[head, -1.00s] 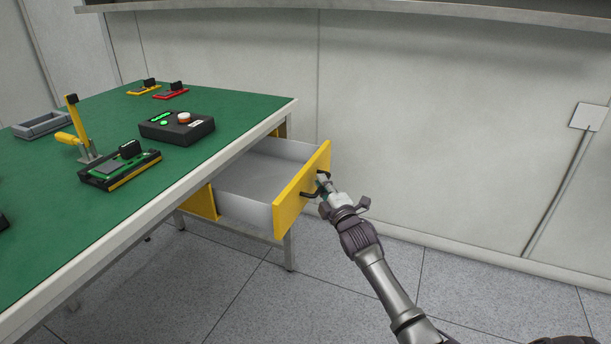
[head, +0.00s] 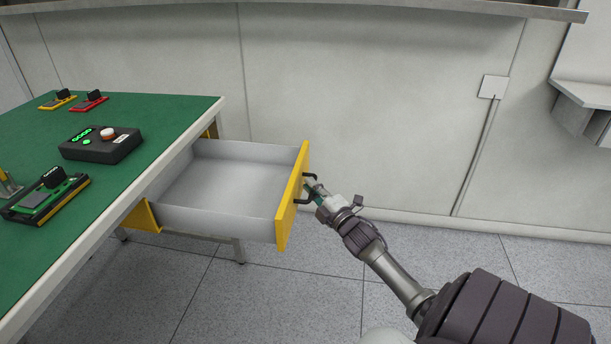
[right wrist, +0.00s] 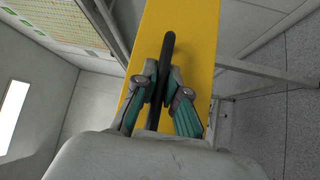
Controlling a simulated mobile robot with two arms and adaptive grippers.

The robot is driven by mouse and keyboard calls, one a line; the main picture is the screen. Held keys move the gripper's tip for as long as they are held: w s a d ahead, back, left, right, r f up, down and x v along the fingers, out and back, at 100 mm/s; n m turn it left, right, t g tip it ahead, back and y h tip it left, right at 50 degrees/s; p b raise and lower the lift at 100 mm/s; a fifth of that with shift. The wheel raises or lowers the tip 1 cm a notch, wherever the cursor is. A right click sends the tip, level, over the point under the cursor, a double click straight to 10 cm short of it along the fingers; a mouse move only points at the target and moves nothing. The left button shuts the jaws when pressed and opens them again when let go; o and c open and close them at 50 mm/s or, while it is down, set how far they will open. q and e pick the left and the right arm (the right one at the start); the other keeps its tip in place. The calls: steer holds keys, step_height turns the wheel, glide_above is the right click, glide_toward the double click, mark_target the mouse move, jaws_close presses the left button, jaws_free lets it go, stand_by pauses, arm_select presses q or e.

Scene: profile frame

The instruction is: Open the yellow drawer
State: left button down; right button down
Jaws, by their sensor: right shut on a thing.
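The yellow drawer (head: 292,196) stands well out from under the green-topped table, and its grey inside (head: 225,185) looks empty. A black bar handle (head: 312,190) is on its yellow front. My right gripper (head: 317,190) is shut on the handle. In the right wrist view the handle (right wrist: 168,55) runs between the fingers of my right gripper (right wrist: 162,95), in front of the yellow drawer front (right wrist: 195,40). My left gripper is not in view.
The green table (head: 130,118) carries a black box with a red-and-white button (head: 100,145), a small black-and-green device (head: 45,197), and yellow and red pieces at the back. A wall (head: 380,110) stands behind. Grey floor is clear beside the drawer.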

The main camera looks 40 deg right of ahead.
steer(key=shift+f, duration=0.1)
steer(key=c, duration=1.2)
jaws_free()
steer(key=shift+s, duration=0.35)
steer(key=v, duration=1.1)
steer(key=shift+s+a+f, duration=0.1)
steer(key=shift+s, duration=0.05)
